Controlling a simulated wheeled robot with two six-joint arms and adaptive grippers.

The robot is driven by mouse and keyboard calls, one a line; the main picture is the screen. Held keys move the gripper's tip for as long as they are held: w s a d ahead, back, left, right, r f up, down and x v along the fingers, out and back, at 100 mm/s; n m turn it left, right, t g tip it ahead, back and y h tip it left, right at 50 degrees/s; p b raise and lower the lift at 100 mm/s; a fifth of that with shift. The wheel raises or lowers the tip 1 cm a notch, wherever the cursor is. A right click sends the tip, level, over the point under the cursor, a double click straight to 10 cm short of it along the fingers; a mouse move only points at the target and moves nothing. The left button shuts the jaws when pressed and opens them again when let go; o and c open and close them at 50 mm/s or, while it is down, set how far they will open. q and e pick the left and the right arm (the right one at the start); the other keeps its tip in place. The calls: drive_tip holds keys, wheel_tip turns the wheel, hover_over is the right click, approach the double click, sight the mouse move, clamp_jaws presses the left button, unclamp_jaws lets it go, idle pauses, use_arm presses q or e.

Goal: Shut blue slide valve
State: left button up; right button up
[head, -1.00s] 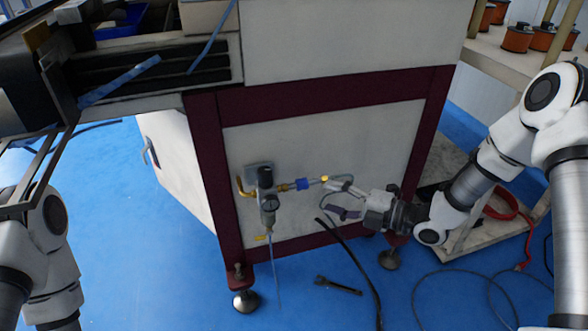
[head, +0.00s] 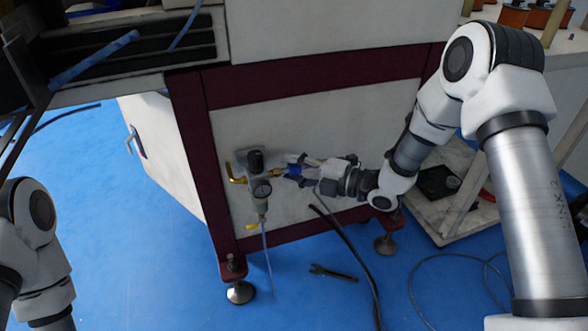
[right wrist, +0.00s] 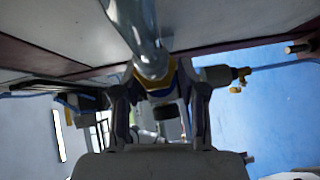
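The blue slide valve (head: 293,170) sits on the air line to the right of the regulator (head: 258,190), on the machine's lower side panel. My right gripper (head: 297,170) is at the valve, with its fingers on either side of it. In the right wrist view the blue sleeve (right wrist: 160,92) lies between the two spread fingers (right wrist: 160,100). Whether the fingers touch it is hard to tell. Part of the valve is hidden by the fingers. Only links of my left arm show at the left edge; its gripper is out of view.
The regulator has a gauge, a brass elbow (head: 235,178) and a thin hose below. A wrench (head: 333,272) lies on the blue floor. A low trolley (head: 440,215) stands to the right.

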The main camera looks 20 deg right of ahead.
clamp_jaws()
drive_tip(key=shift+w+d+r+p, duration=0.15)
drive_tip(key=shift+d+p, duration=0.45)
drive_tip(key=shift+d, duration=0.6)
drive_tip(key=o, duration=0.6)
unclamp_jaws()
drive_tip(key=shift+f, duration=0.2)
drive_tip(key=v, duration=1.2)
